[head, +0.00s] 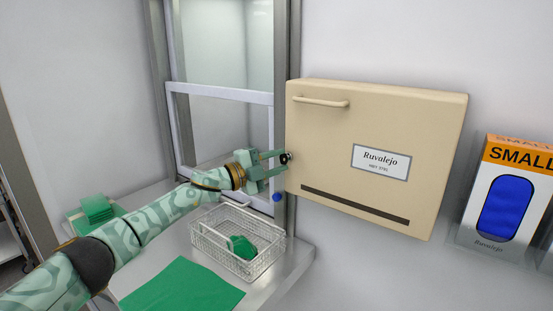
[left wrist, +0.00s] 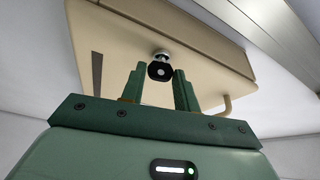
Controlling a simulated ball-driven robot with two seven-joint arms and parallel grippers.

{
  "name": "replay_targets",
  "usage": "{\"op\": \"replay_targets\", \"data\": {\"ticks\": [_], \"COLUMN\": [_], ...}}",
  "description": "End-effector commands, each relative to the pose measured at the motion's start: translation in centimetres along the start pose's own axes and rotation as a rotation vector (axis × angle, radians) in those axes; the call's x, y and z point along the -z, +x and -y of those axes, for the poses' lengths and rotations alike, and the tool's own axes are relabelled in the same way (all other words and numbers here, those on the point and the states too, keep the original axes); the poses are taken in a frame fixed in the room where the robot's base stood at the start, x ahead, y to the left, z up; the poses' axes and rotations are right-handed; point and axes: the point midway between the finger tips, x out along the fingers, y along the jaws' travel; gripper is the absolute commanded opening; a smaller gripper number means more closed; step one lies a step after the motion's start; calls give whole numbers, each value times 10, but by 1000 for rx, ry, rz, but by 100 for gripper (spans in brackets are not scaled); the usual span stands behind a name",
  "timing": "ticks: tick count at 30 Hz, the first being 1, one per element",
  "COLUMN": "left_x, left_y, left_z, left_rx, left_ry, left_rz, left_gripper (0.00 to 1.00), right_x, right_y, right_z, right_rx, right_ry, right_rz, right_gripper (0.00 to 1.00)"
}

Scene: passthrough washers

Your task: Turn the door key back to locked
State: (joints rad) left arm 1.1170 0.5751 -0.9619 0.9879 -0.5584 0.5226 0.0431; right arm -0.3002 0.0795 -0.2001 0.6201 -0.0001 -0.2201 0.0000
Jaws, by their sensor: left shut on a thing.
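The door key (head: 285,158) is a small black piece at the left edge of the cream cabinet (head: 330,150) in the head view. The left wrist view shows its black head (left wrist: 160,70) with a pale round centre, on a silver lock barrel (left wrist: 161,54) in the cabinet. My left gripper (head: 284,162) reaches it from the left and is shut on it. In the left wrist view, the two green fingers (left wrist: 159,82) stand on either side of the key head. The way the key is turned is hard to tell. My right gripper is not in view.
A wire basket (head: 208,242) with a green item (head: 241,247) stands on the steel shelf below my left arm. A green sheet (head: 180,288) and folded green cloths (head: 97,208) lie nearby. A sliding window (head: 218,94) is behind. A glove box (head: 505,200) hangs at the right.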

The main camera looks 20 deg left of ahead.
Motion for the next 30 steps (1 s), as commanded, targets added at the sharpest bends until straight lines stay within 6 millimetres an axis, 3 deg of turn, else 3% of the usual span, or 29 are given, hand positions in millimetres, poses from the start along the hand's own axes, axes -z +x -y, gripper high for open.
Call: {"op": "replay_targets", "data": {"ticks": [12, 30], "left_x": [0, 0], "left_y": [0, 0], "left_z": [2, 0], "left_rx": [-84, -100], "left_ry": [199, 236], "left_rz": [0, 0], "left_gripper": [8, 8], "right_x": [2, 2], "right_y": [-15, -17], "right_z": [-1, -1], "right_rx": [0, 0], "right_ry": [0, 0], "right_rz": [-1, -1], "right_gripper": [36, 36]}}
